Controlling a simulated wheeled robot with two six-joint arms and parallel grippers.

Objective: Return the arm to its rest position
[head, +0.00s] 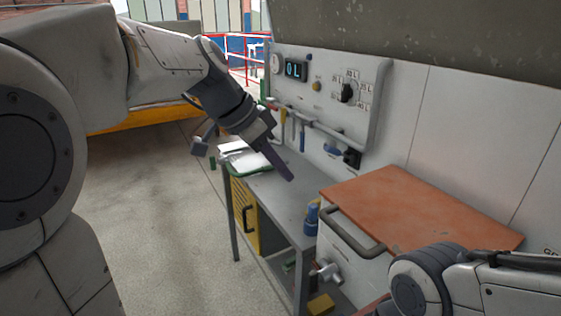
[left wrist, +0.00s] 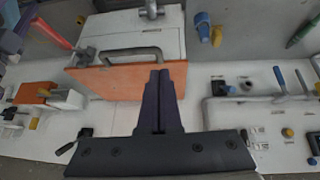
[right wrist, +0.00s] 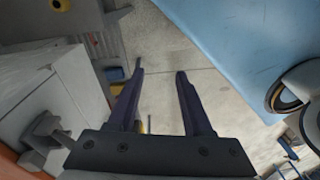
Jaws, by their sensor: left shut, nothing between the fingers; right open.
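My left gripper (head: 280,165) is in the middle of the head view, in front of the control panel and above the grey workbench. In the left wrist view my left gripper (left wrist: 160,75) has its two fingers together with nothing between them, in front of the orange-topped cabinet. My right gripper (right wrist: 160,72) shows only in the right wrist view. Its fingers are apart, with bare floor between them. In the head view my right arm comes in at the lower right, and its gripper is out of sight.
A control panel (head: 325,85) with a display reading 0 L and a dial hangs on the wall. The grey workbench (head: 275,190) carries papers and stands beside the orange-topped cabinet (head: 415,205). Blue bottles (head: 311,215) stand between them. The concrete floor (head: 175,225) at left is clear.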

